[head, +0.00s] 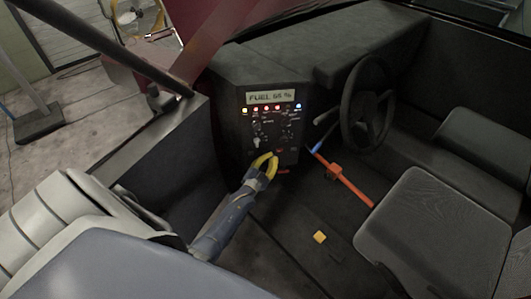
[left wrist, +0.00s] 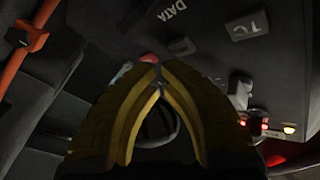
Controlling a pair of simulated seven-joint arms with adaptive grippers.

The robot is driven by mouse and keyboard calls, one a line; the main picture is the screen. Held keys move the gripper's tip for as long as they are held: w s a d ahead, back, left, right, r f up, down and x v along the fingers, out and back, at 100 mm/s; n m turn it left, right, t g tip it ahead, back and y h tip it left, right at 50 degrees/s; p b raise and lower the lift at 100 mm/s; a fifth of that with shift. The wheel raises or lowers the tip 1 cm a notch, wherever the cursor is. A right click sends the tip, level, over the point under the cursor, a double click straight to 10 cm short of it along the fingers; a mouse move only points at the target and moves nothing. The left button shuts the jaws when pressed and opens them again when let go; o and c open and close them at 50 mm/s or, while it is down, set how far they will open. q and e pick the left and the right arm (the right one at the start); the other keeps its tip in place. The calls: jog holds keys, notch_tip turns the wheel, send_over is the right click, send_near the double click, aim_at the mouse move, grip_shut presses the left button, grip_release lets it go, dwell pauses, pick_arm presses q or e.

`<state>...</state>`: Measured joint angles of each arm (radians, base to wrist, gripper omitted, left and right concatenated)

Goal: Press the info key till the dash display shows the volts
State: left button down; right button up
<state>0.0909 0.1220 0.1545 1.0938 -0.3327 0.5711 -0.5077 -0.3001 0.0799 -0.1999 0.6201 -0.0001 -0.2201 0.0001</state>
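The dash display (head: 271,96) is lit on the black panel (head: 232,120) and reads "FUEL" with a percent figure, about 64; no volts show. A row of coloured lamps (head: 277,107) sits below it, with small switches and knobs under them. I cannot pick out the info key by its label. My left gripper (head: 272,156) has yellow fingers and is in front of the panel's lower part. In the left wrist view its fingertips (left wrist: 157,66) meet, with nothing seen between them, close to a red button (left wrist: 150,58). Contact is unclear. My right gripper is not in view.
A black steering wheel (head: 367,105) stands right of the panel. An orange lever (head: 342,179) slants across the floor beside it. A yellow block (head: 320,237) is on the floor. Dark seats (head: 425,230) fill the right. The left wrist view shows "DATA" and "TC" keys (left wrist: 248,27).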

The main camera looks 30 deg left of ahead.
pick_arm(q)
jog(key=shift+w+a, duration=0.1)
jog(key=shift+w, duration=0.05)
dwell(0.8)
jog(key=shift+w+a, duration=0.2)
jog(key=shift+w+a, duration=0.25)
jog(key=shift+w, duration=0.05)
dwell(1.1)
jog(key=shift+s+d, duration=0.1)
jog(key=shift+s, duration=0.05)
jog(key=shift+s+d, duration=0.45)
jog(key=shift+s, duration=0.05)
jog(key=shift+s+d, duration=1.6)
jog(key=shift+s, duration=0.3)
